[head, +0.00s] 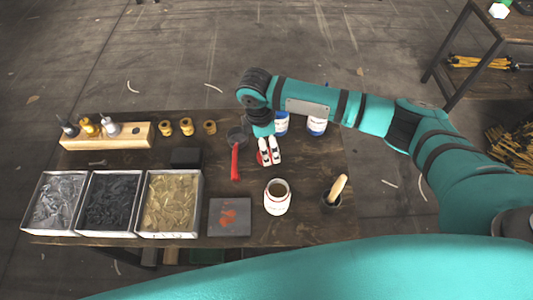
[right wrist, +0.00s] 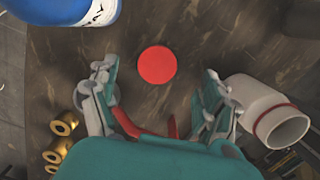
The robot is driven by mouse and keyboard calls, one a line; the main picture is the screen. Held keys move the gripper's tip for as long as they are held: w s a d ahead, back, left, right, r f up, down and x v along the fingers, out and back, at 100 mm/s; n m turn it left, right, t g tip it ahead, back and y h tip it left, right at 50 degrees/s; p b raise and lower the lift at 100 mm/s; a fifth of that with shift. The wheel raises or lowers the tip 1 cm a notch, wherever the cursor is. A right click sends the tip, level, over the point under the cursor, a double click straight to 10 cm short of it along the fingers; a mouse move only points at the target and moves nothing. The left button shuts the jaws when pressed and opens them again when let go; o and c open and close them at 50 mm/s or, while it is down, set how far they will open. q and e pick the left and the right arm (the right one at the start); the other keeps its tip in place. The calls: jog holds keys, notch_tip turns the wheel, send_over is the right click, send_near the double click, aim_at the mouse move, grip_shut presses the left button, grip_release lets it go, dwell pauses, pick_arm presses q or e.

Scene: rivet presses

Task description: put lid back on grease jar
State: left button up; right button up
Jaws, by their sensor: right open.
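The grease jar (head: 277,197) stands upright and open near the table's front edge, white with brown grease showing inside. In the right wrist view the jar (right wrist: 268,110) is at the right, with a red ring near its mouth. The round red lid (right wrist: 157,65) lies on the dark table. My right gripper (right wrist: 160,72) is open and empty, with the lid showing between its fingers. In the head view the gripper (head: 269,151) partly hides the lid (head: 260,158), behind the jar. My left gripper is not in view.
A red-handled tool (head: 235,162) lies left of the lid. A dark cup with a wooden-handled tool (head: 337,189) is right of the jar; a grey plate (head: 230,228) is left. Brass bushings (head: 209,127) and bins (head: 169,236) stand farther left.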

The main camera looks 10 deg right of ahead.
jog(key=f, duration=0.2)
jog(key=f+p, duration=0.1)
jog(key=f, duration=0.1)
jog(key=shift+a, duration=0.25)
jog(key=shift+d+f, duration=0.1)
jog(key=shift+f, duration=0.55)
jog(key=shift+c, duration=0.2)
jog(key=c, duration=0.7)
